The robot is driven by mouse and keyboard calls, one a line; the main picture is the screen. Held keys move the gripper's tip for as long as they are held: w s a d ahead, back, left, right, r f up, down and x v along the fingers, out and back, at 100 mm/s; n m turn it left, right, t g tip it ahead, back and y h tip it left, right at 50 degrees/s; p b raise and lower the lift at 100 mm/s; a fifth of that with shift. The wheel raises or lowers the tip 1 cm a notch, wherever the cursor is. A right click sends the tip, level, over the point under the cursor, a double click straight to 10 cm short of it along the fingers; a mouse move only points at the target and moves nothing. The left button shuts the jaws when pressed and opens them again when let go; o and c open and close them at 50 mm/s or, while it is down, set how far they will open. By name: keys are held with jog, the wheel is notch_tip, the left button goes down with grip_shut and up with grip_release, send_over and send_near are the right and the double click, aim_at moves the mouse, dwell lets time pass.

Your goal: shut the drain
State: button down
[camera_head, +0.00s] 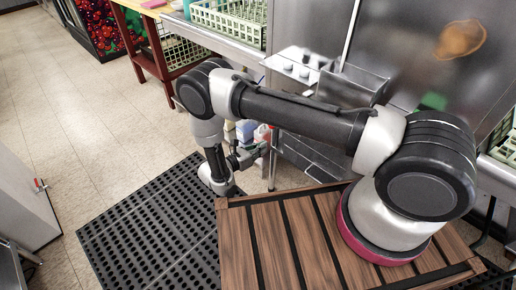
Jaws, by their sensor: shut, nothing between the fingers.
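A small red-handled lever (40,185) sticks out from the side of the pale grey cabinet at the left edge. It is the only valve-like part I can make out; I cannot tell from here whether it is the drain's or how it is set. My gripper (250,157) is at the end of my folded arm, low beside the steel counter and above the floor near the black mat. It is small and partly hidden by my wrist. It is shut and empty, well to the right of the red lever and apart from it.
A black perforated mat (140,228) lies on the tiled floor (90,125), which is open between mat and grey cabinet (20,205). A steel counter (235,47) with green racks (238,18) runs behind my arm. Bottles (246,130) stand under it near my gripper.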

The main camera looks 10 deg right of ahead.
jog(key=w+d+r, duration=0.3)
jog(key=d, duration=0.1)
jog(key=shift+w, duration=0.15)
jog(key=shift+a+r, duration=0.1)
jog(key=shift+r, duration=0.05)
dwell(0.5)
